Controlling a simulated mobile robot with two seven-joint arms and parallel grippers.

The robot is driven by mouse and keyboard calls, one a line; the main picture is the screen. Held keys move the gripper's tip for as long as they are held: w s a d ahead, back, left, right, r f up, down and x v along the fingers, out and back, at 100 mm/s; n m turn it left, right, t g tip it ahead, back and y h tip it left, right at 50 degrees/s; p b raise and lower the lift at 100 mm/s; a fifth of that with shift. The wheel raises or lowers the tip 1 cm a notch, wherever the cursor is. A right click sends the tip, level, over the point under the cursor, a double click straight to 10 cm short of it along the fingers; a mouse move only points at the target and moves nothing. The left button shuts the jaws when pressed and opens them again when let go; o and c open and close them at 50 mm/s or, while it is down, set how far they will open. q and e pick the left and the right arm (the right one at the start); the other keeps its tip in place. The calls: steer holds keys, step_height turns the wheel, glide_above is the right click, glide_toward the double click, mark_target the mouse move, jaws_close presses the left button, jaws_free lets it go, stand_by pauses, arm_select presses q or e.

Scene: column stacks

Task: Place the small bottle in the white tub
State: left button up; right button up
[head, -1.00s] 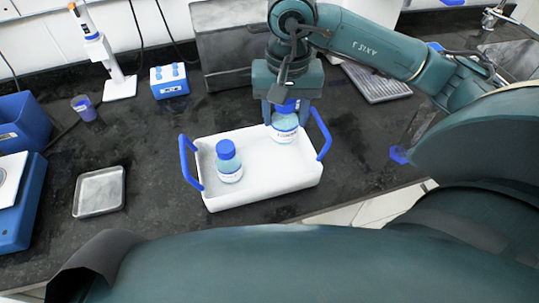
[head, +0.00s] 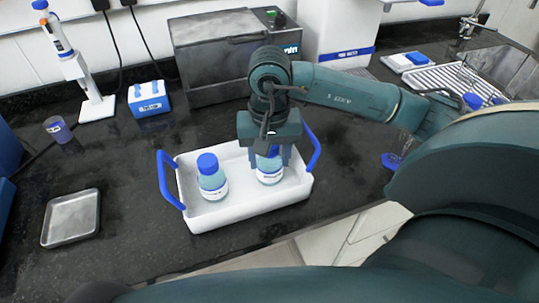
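The white tub (head: 245,217) with blue handles stands on the dark counter in the middle of the head view. A blue-capped bottle (head: 270,174) with a white label is upright inside its right half. My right gripper (head: 268,153) comes down over this bottle from above, its fingers on either side of the cap, and appears shut on it. Whether the bottle's base touches the tub floor is hard to tell. A second blue-capped bottle (head: 212,182) of similar look stands in the tub's left half, apart from the gripper. My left gripper is not in view.
A metal tray (head: 71,218) lies left of the tub. A small cup (head: 58,129), a pipette stand (head: 94,107), a blue-and-white box (head: 149,99) and a grey machine (head: 222,53) stand behind. The counter in front of the tray is clear.

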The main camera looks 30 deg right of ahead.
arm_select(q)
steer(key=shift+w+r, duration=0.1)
arm_select(e)
steer(key=o, duration=0.5)
steer(key=shift+c, duration=0.2)
steer(key=shift+r+p, duration=0.2)
steer(key=shift+p, duration=0.2)
step_height(320, 180, up, 11)
steer(key=p, duration=0.5)
steer(key=shift+f, duration=0.15)
steer(key=shift+r, duration=0.6)
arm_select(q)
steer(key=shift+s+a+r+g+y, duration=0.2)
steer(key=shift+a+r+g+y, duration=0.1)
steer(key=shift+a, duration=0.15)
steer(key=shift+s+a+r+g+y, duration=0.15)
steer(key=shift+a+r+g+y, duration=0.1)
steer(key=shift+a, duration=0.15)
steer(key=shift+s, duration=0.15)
